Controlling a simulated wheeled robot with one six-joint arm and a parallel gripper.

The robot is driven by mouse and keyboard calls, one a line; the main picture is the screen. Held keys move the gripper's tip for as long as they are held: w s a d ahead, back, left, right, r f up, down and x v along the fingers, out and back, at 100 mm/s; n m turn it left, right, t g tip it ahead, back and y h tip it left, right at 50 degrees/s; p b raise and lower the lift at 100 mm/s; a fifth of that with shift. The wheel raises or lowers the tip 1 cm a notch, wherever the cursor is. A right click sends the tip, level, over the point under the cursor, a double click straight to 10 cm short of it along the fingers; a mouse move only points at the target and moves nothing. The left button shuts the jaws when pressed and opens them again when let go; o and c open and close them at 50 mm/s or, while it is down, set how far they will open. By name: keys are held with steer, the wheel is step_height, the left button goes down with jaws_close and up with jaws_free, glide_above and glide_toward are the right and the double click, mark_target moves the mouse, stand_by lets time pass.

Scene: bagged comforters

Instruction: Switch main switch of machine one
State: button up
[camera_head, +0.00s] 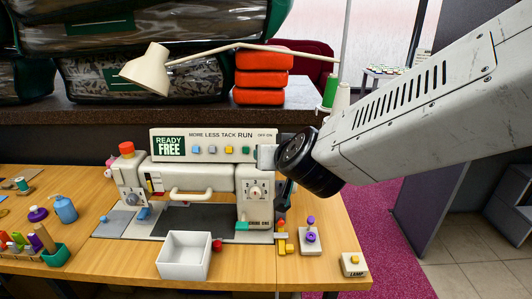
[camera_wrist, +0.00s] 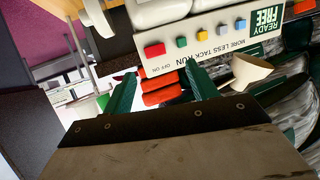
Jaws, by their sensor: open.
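Machine one is a cream sewing machine (camera_head: 222,178) on the wooden table, with "…HINE ONE" lettered low on its right side. Its upper panel (camera_head: 183,145) reads "READY FREE", "MORE LESS TACK RUN" and "OFF-ON". In the wrist view, the panel (camera_wrist: 215,48) appears upside down, with a red square switch (camera_wrist: 155,50) by the "OFF ON" label. My gripper (camera_wrist: 160,72) has its two green fingers apart with nothing held. The red switch appears just beyond the fingertips; contact cannot be told. In the head view my wrist hides the red switch and most of the gripper.
Stacked orange-red blocks (camera_head: 263,78) and bagged comforters (camera_head: 150,24) sit behind. A white box (camera_head: 184,256), a joystick box (camera_head: 310,240) and a lamp button (camera_head: 354,264) occupy the table front.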

steer(key=shift+m+t+h, duration=0.3)
steer(key=shift+t+h, duration=0.2)
steer(key=shift+h, duration=0.2)
steer(key=x, duration=0.9)
steer(key=shift+s+a+f, duration=0.15)
steer(key=shift+a+f, duration=0.05)
steer(key=shift+f, duration=0.05)
